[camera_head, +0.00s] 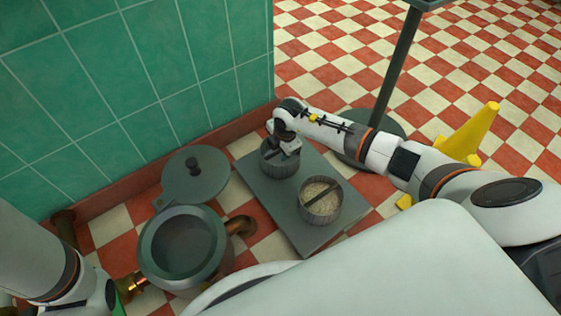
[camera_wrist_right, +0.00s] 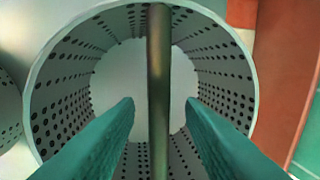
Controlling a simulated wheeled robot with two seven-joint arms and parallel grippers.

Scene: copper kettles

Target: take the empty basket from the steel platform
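The steel platform (camera_head: 305,240) is a flat grey slab on the tiled floor. The empty basket (camera_head: 277,170) stands at its far end, a perforated metal cylinder with a bar across its top. In the right wrist view I look down into the basket (camera_wrist_right: 65,95) and see a bare bottom. My right gripper (camera_head: 288,152) is above it, also in the wrist view (camera_wrist_right: 160,115), fingers open on either side of the bar (camera_wrist_right: 158,75), with gaps to it. My left gripper (camera_head: 118,290) is at the lower left, mostly hidden; its opening is unclear.
A second basket (camera_head: 320,207) with pale grainy contents stands on the platform's near part. An open kettle (camera_head: 150,245) with copper pipes and a round lid (camera_head: 208,180) lie left of it. A green tiled wall (camera_head: 140,80) is behind; a yellow cone (camera_head: 470,135) is right.

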